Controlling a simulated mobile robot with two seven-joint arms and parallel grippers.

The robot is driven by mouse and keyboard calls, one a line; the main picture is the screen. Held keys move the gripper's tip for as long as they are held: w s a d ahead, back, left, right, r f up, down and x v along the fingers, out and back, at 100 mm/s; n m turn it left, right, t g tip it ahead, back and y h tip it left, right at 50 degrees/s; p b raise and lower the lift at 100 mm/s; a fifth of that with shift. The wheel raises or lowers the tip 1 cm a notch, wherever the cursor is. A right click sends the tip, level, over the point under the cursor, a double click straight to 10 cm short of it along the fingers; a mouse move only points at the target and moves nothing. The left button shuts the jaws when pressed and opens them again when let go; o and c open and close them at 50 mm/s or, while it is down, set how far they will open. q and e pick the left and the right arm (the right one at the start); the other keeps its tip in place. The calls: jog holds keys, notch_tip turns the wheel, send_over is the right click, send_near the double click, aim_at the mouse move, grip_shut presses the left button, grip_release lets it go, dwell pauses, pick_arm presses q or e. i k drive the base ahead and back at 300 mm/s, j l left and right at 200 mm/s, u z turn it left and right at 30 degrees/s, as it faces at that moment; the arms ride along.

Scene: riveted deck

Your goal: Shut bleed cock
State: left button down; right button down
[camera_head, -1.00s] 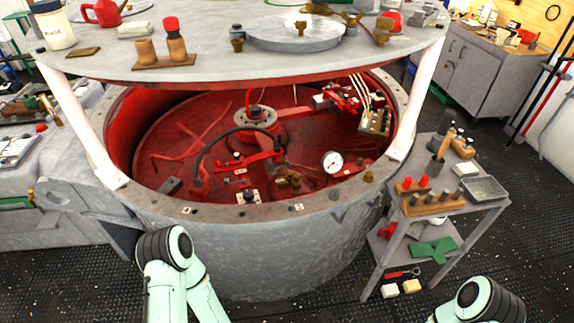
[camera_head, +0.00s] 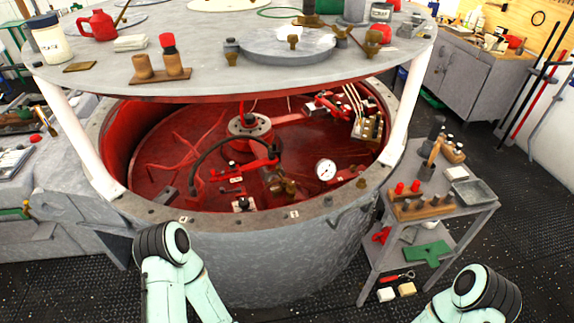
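Inside the round red-lined pit, a brass valve-like fitting (camera_head: 284,187) sits near the front rim, left of a white round gauge (camera_head: 326,170). Red pipework with a red lever-like piece (camera_head: 262,163) lies just behind it. A brass block with pale tubes (camera_head: 369,128) stands at the pit's right side. I cannot tell which of these fittings is the bleed cock, or whether it is open or shut. My two arms show at the bottom, left and right, outside the pit. Neither gripper is in view.
A grey round cover (camera_head: 210,75) on white posts (camera_head: 83,140) hangs over the pit and limits reach from above. The pit's grey bolted rim (camera_head: 215,217) is in front. A tool cart (camera_head: 472,212) stands close at the right.

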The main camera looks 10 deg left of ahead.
aim_at(277, 170)
jog(key=i+l+z, duration=0.1)
jog(key=i+z, duration=0.2)
jog(key=i, duration=0.55)
